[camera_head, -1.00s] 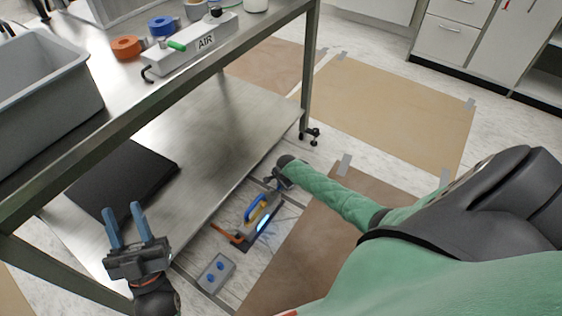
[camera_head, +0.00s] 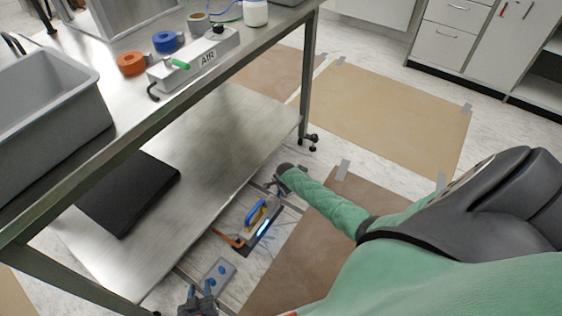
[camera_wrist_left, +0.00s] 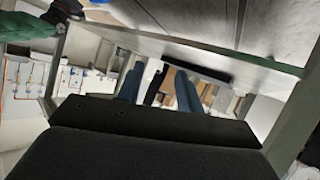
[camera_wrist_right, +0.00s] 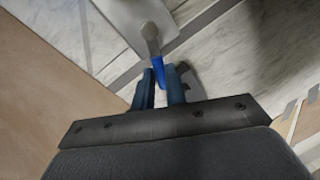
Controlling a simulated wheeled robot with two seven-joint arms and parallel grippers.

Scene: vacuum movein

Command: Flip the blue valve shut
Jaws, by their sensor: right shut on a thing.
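The blue valve lever (camera_wrist_right: 158,72) sits on a grey stalk over a light grey plate (camera_wrist_right: 135,20) in the right wrist view. My right gripper (camera_wrist_right: 160,86) is closed around the lever's end, with a blue finger on each side. In the head view my right gripper (camera_head: 270,184) is low by the floor at the far end of the floor device, and the lever is too small to tell there. My left gripper (camera_head: 202,288) is low at the bottom of the head view. In the left wrist view its fingers (camera_wrist_left: 158,88) are apart, with nothing between them.
A floor device with a blue handle (camera_head: 257,212) and an orange lever (camera_head: 229,239) lies beside the steel table. A black slab (camera_head: 130,195) rests on the lower shelf (camera_head: 200,150). An AIR box (camera_head: 195,60) stands on the tabletop.

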